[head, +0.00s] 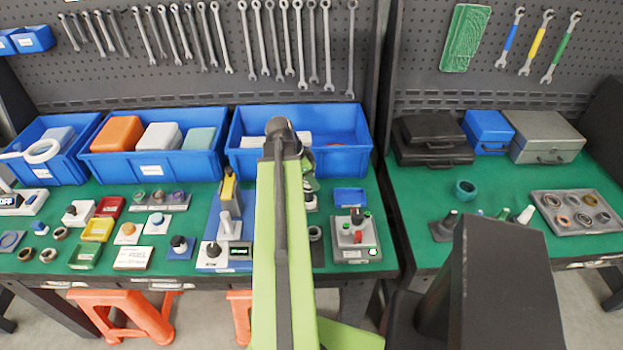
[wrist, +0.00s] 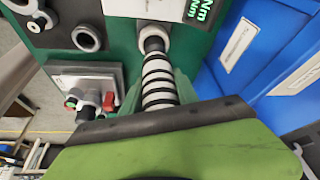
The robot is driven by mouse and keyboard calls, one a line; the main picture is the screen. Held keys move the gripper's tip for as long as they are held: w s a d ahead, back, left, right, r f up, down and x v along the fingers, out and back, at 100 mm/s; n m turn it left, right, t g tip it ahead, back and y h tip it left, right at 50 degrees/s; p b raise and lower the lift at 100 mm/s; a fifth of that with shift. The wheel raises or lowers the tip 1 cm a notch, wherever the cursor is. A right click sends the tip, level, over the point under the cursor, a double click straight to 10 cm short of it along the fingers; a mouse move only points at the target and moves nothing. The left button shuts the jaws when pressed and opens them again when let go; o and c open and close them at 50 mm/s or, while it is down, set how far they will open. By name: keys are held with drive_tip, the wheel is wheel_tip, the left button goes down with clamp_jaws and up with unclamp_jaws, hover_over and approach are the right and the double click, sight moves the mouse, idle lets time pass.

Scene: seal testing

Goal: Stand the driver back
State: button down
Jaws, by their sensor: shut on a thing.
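The driver (wrist: 159,82) shows in the wrist view as a dark shaft with pale bands. Its far end is dark and lies at a light grey ring (wrist: 153,30); I cannot tell whether it is inside the ring or above it. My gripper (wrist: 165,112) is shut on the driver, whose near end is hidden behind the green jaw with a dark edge. In the head view my gripper (head: 308,165) is mostly hidden behind my green arm, over the back of the green bench. The driver cannot be made out clearly there.
A grey box with a red knob (head: 357,238) stands right of my arm; it also shows in the wrist view (wrist: 88,92). A blue bin (head: 348,125) stands close behind my gripper. A tester with a yellow-black tool (head: 229,190) is on the left.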

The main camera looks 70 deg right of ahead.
drive_tip(key=shift+f, duration=0.25)
drive_tip(key=c, duration=0.9)
unclamp_jaws()
drive_tip(key=shift+r, duration=0.1)
drive_tip(key=shift+o, duration=0.2)
drive_tip(key=shift+r, duration=0.1)
drive_tip(key=shift+r+p, duration=2.4)
drive_tip(key=shift+p, duration=0.05)
